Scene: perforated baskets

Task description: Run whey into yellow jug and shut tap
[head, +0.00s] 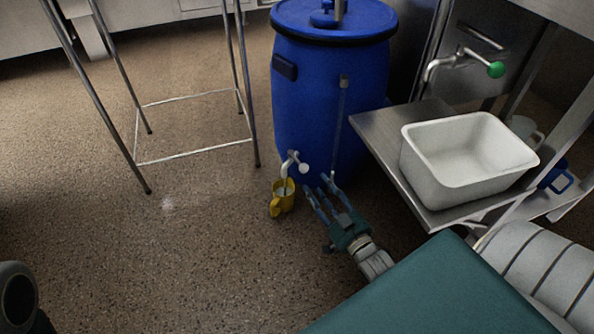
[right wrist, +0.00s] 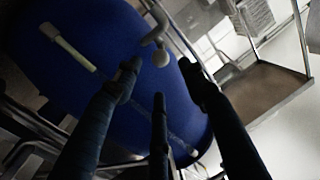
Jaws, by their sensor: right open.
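The blue barrel (head: 318,110) stands on the floor with a pale tap (head: 291,163) low on its front. The tap has a round white knob (head: 304,168); it also shows in the right wrist view (right wrist: 161,58). The yellow jug (head: 276,207) stands upright on the floor under the spout. Its inside looks pale; whether whey is running is too small to tell. My right gripper (head: 321,186) is open and empty, just right of the knob and apart from it. In the right wrist view its fingers (right wrist: 158,82) spread below the knob.
A steel bench (head: 378,128) with a white tub (head: 420,178) stands right of the barrel. A green-handled tap (head: 495,69) is above it. A blue jug (head: 561,180) is at the right. A thin-legged metal stand (head: 195,151) is at the left. Floor left of the jug is clear.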

